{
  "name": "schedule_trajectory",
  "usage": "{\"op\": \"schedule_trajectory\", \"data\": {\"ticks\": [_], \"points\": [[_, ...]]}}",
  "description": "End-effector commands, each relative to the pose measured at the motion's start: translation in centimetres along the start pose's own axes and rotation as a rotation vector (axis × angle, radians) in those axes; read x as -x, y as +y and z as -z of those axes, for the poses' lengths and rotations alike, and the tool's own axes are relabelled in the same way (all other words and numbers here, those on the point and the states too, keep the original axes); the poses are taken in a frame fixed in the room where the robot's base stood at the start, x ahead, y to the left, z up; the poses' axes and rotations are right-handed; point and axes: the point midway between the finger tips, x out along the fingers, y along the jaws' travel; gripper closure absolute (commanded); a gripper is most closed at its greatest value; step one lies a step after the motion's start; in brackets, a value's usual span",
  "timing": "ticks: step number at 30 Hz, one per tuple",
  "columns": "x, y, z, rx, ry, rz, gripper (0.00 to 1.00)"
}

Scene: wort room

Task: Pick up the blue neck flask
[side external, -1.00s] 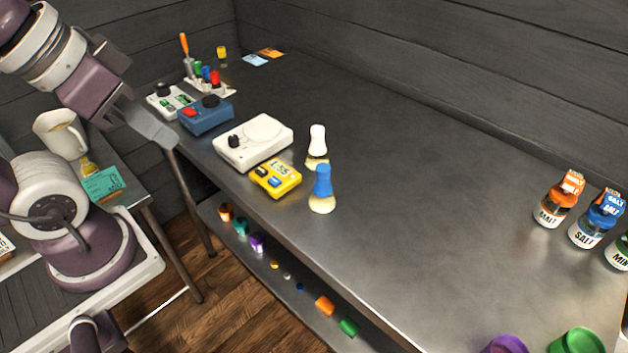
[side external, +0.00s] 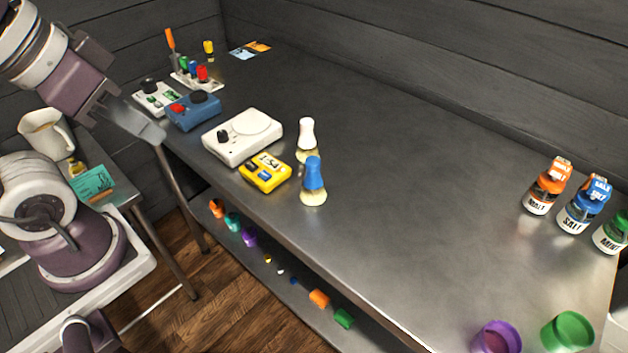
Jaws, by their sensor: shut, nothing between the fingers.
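The blue neck flask (side external: 313,183) stands upright on the dark metal bench (side external: 420,230), near its front edge. It has a blue neck and a pale cream base. A similar flask with a white neck (side external: 306,139) stands just behind it. My gripper (side external: 150,132) is at the left, over the bench's left end, well apart from the blue neck flask. It is shut and empty.
A yellow timer (side external: 265,172) and a white scale (side external: 243,137) stand left of the flasks. A blue device (side external: 192,112) is close to my gripper. Several labelled jars (side external: 577,205) stand far right, with purple (side external: 497,337) and green (side external: 567,332) cups in front. The bench's middle is clear.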

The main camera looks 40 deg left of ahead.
Motion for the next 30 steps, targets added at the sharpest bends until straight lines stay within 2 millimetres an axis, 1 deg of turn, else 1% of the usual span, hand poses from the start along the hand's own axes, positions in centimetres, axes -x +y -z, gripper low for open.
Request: {"op": "schedule_trajectory", "data": {"ticks": [3, 4, 8, 9, 11, 20, 22, 23, 26, 27, 29, 30], "points": [[0.0, 0.0, 0.0, 0.000, 0.000, 0.000, 1.00], [0.0, 0.0, 0.0, 0.000, 0.000, 0.000, 0.96], [0.0, 0.0, 0.0, 0.000, 0.000, 0.000, 0.71], [0.0, 0.0, 0.0, 0.000, 0.000, 0.000, 0.63], [0.0, 0.0, 0.0, 0.000, 0.000, 0.000, 0.51], [-0.2, -0.1, 0.1, 0.010, -0.003, 0.006, 0.51], [-1.4, -0.7, 1.0, 0.067, -0.022, 0.044, 0.51], [-2.3, -1.1, 1.6, 0.113, -0.033, 0.068, 0.51], [-7.2, -2.9, 3.9, 0.320, -0.071, 0.156, 0.51], [-9.5, -3.6, 4.6, 0.413, -0.084, 0.173, 0.51], [-13.1, -4.2, 5.2, 0.558, -0.105, 0.172, 0.51], [-15.5, -4.3, 5.3, 0.661, -0.123, 0.155, 0.51]]}}
